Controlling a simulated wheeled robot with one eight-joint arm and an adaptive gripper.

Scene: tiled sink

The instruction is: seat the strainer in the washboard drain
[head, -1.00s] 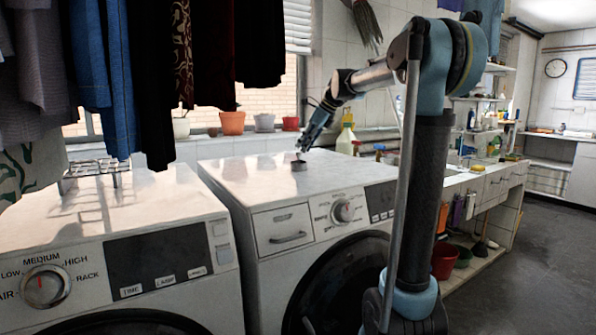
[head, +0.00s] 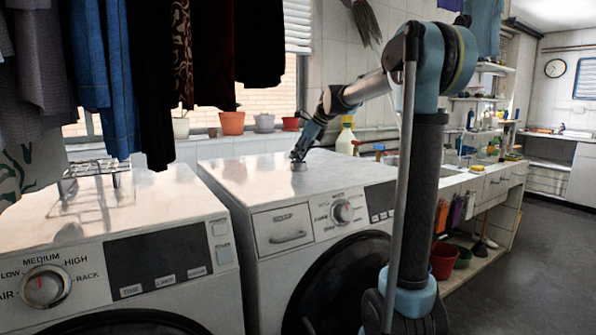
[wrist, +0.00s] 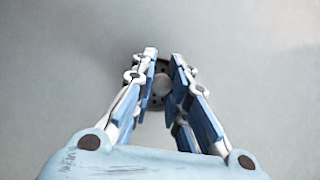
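The strainer (head: 299,167) is a small dark round piece on top of the right-hand washing machine, partly hidden by my gripper. In the wrist view the strainer (wrist: 161,88) shows between the fingers as a dark holed disc with a pale round knob. My gripper (head: 297,157) points down right over it. In the wrist view my gripper (wrist: 164,56) has its two fingers apart on either side of the knob, with a gap visible. The washboard drain is not visible; the sink counter (head: 460,180) stands to the right, partly behind my arm.
The white machine top (head: 255,178) around the strainer is clear. A wire rack (head: 95,172) stands on the left machine. Flower pots (head: 232,123) line the window sill. Clothes (head: 160,70) hang at upper left.

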